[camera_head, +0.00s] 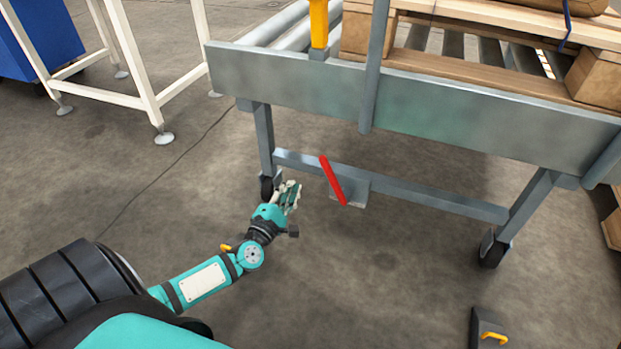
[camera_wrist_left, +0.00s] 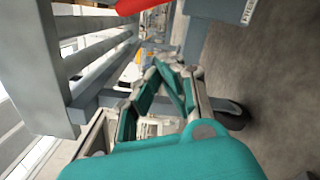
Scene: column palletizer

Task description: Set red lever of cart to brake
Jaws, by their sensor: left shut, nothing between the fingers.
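The red lever (camera_head: 333,181) is tilted on a grey plate (camera_head: 354,193) on the lower crossbar of the cart (camera_head: 440,118). Its upper end leans to the left in the head view. In the left wrist view a red bar (camera_wrist_left: 137,5), likely the lever, is cut off by the top edge. My left gripper (camera_head: 291,193) is to the left of the lever in the head view, apart from it. It is shut and empty. It also shows in the left wrist view (camera_wrist_left: 165,72). My right gripper is not in view.
The cart has rollers on top carrying a wooden pallet (camera_head: 480,85), and black caster wheels (camera_head: 491,250) below. A white frame (camera_head: 135,62) and a blue box (camera_head: 38,38) stand at the far left. The concrete floor between is mostly clear.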

